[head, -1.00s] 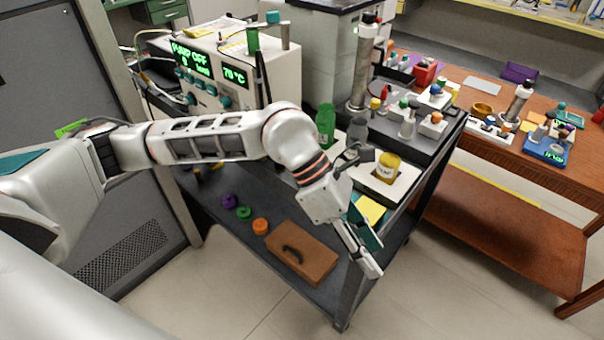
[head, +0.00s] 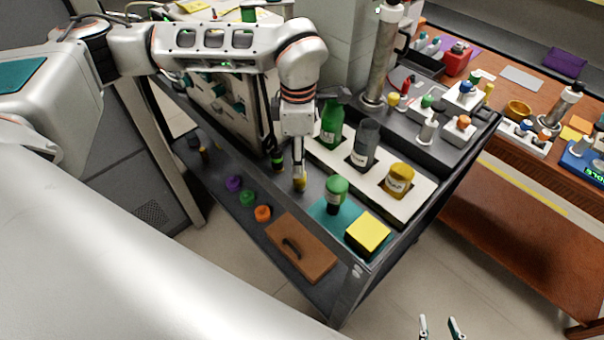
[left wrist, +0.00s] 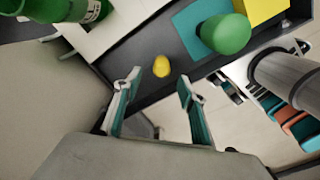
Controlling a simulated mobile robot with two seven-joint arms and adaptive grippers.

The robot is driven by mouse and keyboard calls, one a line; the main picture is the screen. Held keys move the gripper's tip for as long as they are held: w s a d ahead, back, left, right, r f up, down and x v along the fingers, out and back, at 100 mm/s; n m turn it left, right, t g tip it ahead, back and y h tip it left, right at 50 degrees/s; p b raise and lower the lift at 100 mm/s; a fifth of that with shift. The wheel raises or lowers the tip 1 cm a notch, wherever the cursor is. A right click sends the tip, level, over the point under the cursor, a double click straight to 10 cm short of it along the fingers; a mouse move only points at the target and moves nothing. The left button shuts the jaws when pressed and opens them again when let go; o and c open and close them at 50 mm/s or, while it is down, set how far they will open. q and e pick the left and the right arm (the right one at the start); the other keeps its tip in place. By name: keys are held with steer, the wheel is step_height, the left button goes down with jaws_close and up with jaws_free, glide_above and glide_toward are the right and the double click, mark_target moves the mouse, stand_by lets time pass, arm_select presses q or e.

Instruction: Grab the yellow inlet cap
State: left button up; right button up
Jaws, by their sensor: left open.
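The small yellow inlet cap (head: 299,184) is at the inner edge of the cart top, right at the end of my left gripper (head: 298,168). In the left wrist view the yellow cap (left wrist: 161,67) shows on the dark cart surface, just beyond the gap between my two left fingers (left wrist: 159,84). The fingers are apart with nothing between them; I cannot tell whether they touch the cap. My right gripper (head: 438,328) is at the bottom of the head view, fingers apart and empty, over the floor.
A white rack (head: 425,190) holds green, grey and yellow bottles beside my left gripper. Purple, green and orange caps (head: 263,213) and a brown case (head: 300,247) lie on the lower shelf.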

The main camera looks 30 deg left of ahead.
arm_select(q)
step_height(320, 180, down, 6)
steer(key=shift+s+d+r, duration=0.1)
steer(key=shift+d, duration=0.05)
steer(key=c, duration=0.9)
